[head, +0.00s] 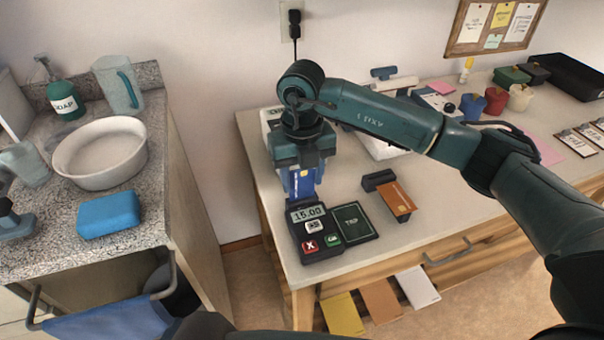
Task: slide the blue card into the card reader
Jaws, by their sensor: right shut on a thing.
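My right gripper (300,168) points down and is shut on the blue card (300,183). The card hangs upright below the fingers, and its upper part is hidden by them. The dark card reader (323,248) lies on the desk just below the card, its display showing 15.00. The card's lower edge is right at the reader's far end; I cannot tell whether they touch.
An orange card (399,198) sits by a dark holder (378,180) right of the reader. A dark pad (355,222) lies next to the reader. The desk (440,205) is clear right of the orange card. A basin (100,155) and blue sponge (108,214) are on the left counter.

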